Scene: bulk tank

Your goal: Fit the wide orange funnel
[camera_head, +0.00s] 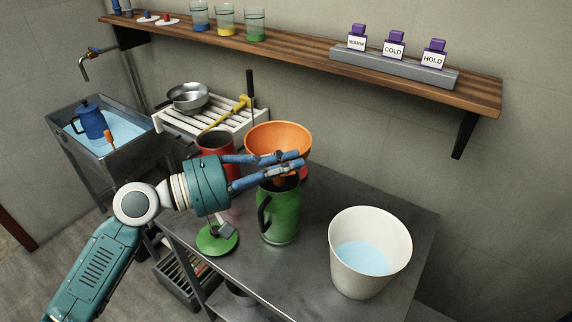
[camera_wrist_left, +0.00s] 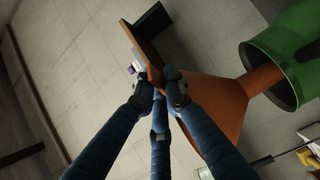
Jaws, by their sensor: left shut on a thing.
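The wide orange funnel (camera_head: 280,138) is held by my left gripper (camera_head: 300,158), whose fingers are shut on its rim. The funnel also shows in the left wrist view (camera_wrist_left: 218,112), with its spout pointing at the mouth of the green jug. The green jug (camera_head: 283,217) stands upright on the metal table, its black handle on the left side. In the wrist view the spout overlaps the opening of the green jug (camera_wrist_left: 259,50); I cannot tell how deep it reaches. My fingers hide part of the funnel in the head view. My right gripper is not in view.
A white bucket of water (camera_head: 345,265) stands right of the jug. A red jug (camera_head: 215,146) is behind my gripper; a green lid (camera_head: 208,243) lies at the table's front left. A sink (camera_head: 118,150), a rack (camera_head: 240,125) and a wall shelf (camera_head: 310,52) are behind.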

